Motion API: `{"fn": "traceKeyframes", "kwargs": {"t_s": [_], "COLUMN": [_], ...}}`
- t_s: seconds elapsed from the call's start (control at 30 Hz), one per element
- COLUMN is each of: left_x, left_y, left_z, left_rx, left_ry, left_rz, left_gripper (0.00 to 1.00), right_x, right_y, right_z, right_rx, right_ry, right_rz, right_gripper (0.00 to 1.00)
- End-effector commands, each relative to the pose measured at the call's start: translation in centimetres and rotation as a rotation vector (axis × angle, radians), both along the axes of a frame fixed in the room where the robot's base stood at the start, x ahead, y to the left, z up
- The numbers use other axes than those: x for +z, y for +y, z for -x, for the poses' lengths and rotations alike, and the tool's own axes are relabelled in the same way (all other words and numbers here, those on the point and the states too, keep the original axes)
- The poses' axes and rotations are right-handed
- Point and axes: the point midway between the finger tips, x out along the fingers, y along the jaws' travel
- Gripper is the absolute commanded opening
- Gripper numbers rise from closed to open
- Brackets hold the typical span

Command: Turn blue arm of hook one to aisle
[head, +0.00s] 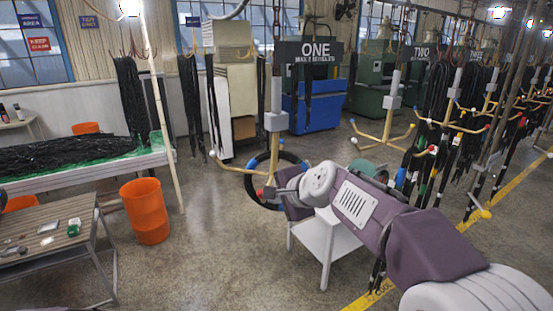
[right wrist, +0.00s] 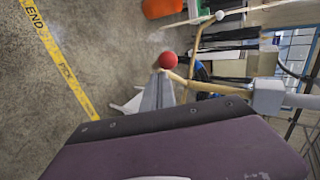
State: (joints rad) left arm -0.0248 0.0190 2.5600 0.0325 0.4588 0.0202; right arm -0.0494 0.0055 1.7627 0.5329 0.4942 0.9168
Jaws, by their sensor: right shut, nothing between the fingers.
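Hook one (head: 275,121) hangs under the ONE sign, with yellow arms spreading from a grey block. One arm ends in a white ball (head: 213,154) at left, one in a red ball (head: 260,192) toward me. A small blue tip (head: 304,165) shows at the right, just behind my right wrist; most of its arm is hidden. My right gripper (right wrist: 158,84) is shut and empty, its fingertips close beside the red ball (right wrist: 168,60) in the right wrist view; I cannot tell whether they touch. My left gripper is out of view.
Hook two (head: 393,100) and more hooks with dark hoses hang at right. A white stand (head: 325,245) is below my right arm. An orange bin (head: 146,211) and a wooden table (head: 45,240) are at left. The floor between is clear.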

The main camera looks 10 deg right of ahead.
Motion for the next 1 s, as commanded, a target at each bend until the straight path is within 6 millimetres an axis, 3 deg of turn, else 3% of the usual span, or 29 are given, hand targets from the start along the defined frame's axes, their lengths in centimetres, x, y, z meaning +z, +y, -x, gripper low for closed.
{"fn": "traceKeyframes", "kwargs": {"t_s": [0.67, 1.0], "left_x": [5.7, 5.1], "left_y": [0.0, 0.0], "left_z": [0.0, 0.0], "left_rx": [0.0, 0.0], "left_ry": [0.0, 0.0], "left_rz": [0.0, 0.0], "left_gripper": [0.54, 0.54], "right_x": [0.3, -0.1], "right_y": [5.7, 8.3], "right_z": [-2.2, -3.9], "right_rx": [0.003, 0.002], "right_ry": [0.004, 0.001], "right_rz": [0.001, 0.0], "right_gripper": [0.0, 0.0]}}
